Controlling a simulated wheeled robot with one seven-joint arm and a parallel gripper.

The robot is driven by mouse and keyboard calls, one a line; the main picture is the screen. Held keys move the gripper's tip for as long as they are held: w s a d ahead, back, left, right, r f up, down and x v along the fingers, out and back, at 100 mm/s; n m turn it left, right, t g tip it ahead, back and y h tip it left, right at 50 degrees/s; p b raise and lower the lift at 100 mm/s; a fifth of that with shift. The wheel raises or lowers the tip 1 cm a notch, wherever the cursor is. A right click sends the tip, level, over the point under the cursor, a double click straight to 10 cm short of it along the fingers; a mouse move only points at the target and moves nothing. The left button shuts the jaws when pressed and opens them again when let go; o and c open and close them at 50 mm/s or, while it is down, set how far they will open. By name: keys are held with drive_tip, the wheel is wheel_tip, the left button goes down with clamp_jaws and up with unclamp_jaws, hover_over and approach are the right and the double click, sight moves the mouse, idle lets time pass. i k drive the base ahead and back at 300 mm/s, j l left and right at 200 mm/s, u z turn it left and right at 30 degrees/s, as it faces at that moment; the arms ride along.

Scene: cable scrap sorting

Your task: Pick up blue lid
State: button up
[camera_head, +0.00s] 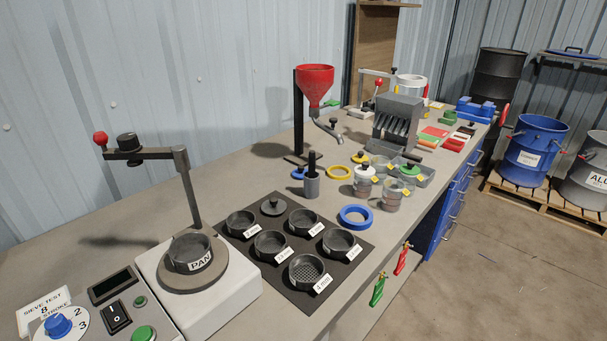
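A flat blue lid (572,53) lies on a grey rack (560,60) at the far upper right, near the wall. The blue drum (534,150) below it stands on a pallet, and its top looks dark inside, as if open. On the bench, a blue ring (355,217) lies at the edge of the black mat, and a smaller blue piece (299,173) lies beside a grey cylinder. My gripper is not in view.
The long grey bench (110,225) holds a sieve shaker (198,270), several sieve pans on a black mat (350,262), and a red funnel (315,84). A black drum (497,78) and a grey drum (588,172) flank the blue drum. Open floor (490,270) lies at the right.

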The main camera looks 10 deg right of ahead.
sight(298, 173)
drive_tip(key=i+j+z, duration=0.3)
drive_tip(key=i, duration=0.3)
drive_tip(key=i+j+z, duration=0.3)
drive_tip(key=i, duration=0.3)
drive_tip(key=l+z, duration=0.1)
drive_tip(key=j+u, duration=0.1)
drive_tip(key=j, duration=0.1)
